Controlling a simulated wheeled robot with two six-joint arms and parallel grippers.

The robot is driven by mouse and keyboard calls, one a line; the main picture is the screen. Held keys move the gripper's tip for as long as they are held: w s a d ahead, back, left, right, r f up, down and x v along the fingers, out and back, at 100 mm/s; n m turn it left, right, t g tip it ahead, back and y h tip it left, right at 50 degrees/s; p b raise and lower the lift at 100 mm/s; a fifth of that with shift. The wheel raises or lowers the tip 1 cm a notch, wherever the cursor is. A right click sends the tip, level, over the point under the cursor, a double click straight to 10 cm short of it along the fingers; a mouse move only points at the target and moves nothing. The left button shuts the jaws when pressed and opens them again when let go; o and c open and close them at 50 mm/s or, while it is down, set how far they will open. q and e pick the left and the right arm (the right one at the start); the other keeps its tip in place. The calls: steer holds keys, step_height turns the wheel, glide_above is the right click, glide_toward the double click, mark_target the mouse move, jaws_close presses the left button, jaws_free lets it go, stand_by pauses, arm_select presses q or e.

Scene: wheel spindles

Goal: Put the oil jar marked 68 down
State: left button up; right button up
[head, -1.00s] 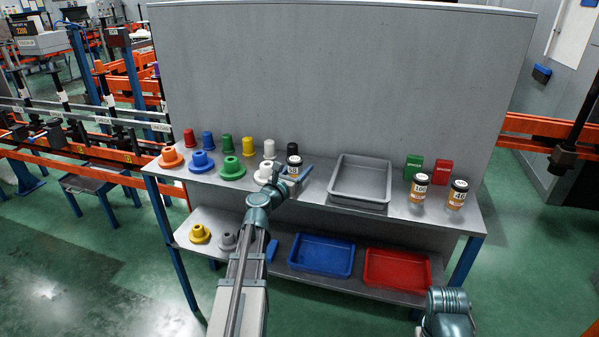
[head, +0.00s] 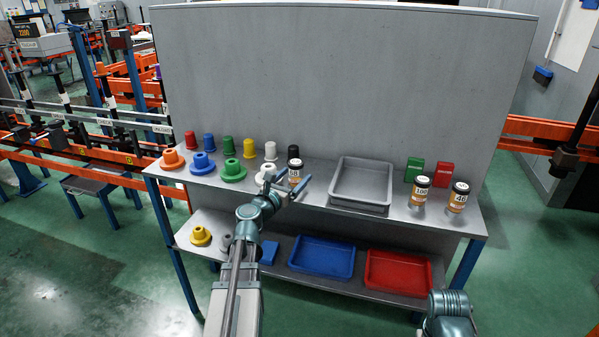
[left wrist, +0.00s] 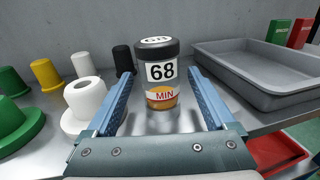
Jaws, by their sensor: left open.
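The oil jar marked 68 (head: 295,172) stands upright on the upper shelf of the bench, left of the grey tray. In the left wrist view the jar (left wrist: 160,78) shows a dark lid, a white 68 label and amber lower part. My left gripper (head: 290,186) is open, in front of the jar. In the left wrist view its two blue fingers (left wrist: 158,100) lie to either side of the jar's lower part, with gaps on both sides. Of my right arm only a teal part shows at the bottom right of the head view; its gripper is not seen.
The grey tray (head: 334,193) stands right of the jar. Jars marked 100 (head: 419,191) and 46 (head: 457,197) stand further right. A white flanged piece (left wrist: 85,100) is close left of the left gripper, and a black cap (left wrist: 123,60) stands behind it.

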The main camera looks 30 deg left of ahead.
arm_select(q)
steer(key=s, duration=0.7)
steer(key=shift+s+d, duration=0.15)
steer(key=shift+s, duration=0.15)
